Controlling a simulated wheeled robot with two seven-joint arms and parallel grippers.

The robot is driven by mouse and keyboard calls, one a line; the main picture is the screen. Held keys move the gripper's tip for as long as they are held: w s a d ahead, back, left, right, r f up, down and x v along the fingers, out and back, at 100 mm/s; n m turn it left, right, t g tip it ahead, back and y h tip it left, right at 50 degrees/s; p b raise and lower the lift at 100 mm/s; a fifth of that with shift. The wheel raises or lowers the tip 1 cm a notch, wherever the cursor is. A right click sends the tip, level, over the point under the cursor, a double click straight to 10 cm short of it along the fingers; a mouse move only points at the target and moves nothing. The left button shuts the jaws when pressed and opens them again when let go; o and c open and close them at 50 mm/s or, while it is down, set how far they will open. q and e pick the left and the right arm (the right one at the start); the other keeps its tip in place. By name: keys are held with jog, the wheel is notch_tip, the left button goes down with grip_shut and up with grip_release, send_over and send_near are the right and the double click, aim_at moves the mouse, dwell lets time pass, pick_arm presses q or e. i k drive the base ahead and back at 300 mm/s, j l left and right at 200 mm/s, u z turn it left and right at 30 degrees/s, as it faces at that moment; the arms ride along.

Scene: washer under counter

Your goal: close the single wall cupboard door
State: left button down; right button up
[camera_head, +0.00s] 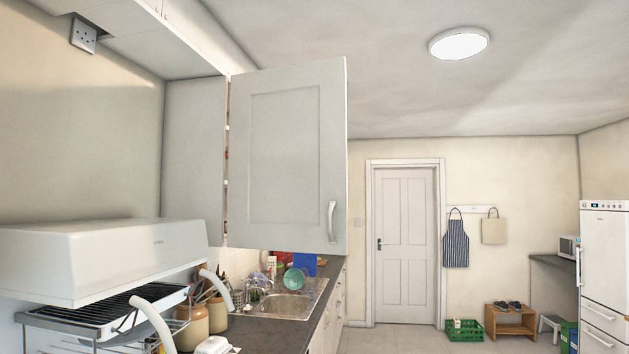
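The single wall cupboard door (288,160) is a pale grey panel with a recessed centre. It stands open, swung well out from the wall cupboard (194,150), whose plain side panel shows to its left. A narrow gap along the door's left, hinged edge shows small bits of the cupboard's contents. A curved metal handle (332,221) sits near the door's lower right corner, by its free edge. The rest of the cupboard's inside is hidden behind the door.
A white hood-like appliance (110,262) projects at lower left, with a dark rack below it. Jars (194,325), a sink (285,304) and dishes crowd the counter below the door. More wall units (195,30) run overhead. Open floor lies toward the far white door (404,240).

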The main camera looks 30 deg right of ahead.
aim_at(288, 175)
jog(key=z, duration=0.85)
jog(key=i+l+u, duration=0.1)
